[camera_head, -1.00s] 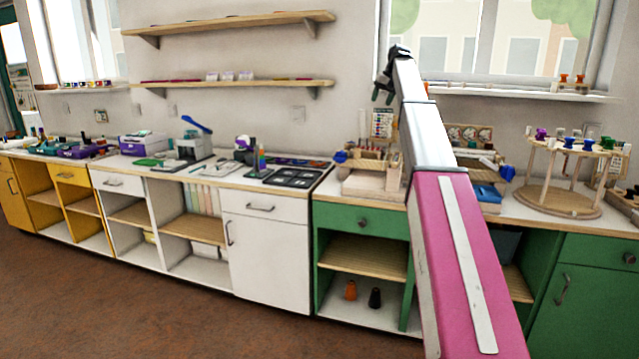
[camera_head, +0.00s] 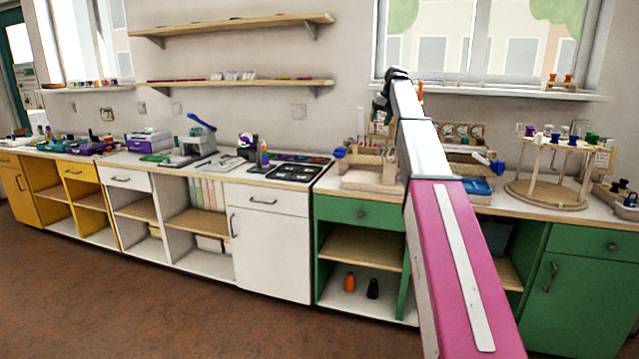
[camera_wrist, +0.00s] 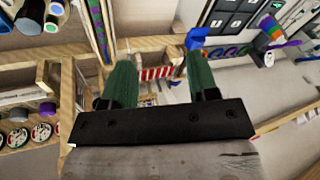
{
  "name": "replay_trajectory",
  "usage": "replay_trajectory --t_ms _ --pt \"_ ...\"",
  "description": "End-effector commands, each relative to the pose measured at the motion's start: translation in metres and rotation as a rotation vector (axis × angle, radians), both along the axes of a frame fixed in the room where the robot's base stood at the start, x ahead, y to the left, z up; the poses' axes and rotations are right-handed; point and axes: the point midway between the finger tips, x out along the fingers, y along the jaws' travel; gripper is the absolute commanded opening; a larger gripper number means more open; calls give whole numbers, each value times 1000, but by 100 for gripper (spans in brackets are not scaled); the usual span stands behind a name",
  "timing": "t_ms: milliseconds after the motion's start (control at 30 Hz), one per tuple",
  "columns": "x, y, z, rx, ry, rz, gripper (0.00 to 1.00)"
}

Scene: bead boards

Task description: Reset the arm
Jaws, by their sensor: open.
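My arm reaches up and away over the green cabinet in the head view, with my dark gripper (camera_head: 382,100) at its far end, small in front of the wall. In the wrist view my gripper (camera_wrist: 158,65) shows two green fingers spread apart, with nothing seen held between them. Behind the gap, a red-and-white striped piece (camera_wrist: 160,73) shows among wooden frames. My arm hides part of the counter behind it.
A wooden bead rack (camera_head: 372,178) stands on the counter left of my arm. A round wooden stand (camera_head: 545,196) with coloured pegs is on the right. Black trays (camera_head: 290,172) lie further left. Two wall shelves (camera_head: 240,83) hang above. The brown floor (camera_head: 150,310) in front is clear.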

Motion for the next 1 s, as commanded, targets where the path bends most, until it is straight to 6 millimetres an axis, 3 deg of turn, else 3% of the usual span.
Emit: replay_trajectory --t_ms 267,467,700,1000 --pt "-37 11 -98 -22 34 -16 54" --pt "-88 22 -204 -52 72 -32 54" --pt "-163 34 -318 -96 117 -46 54" --pt "-276 45 -434 -155 169 -48 54"
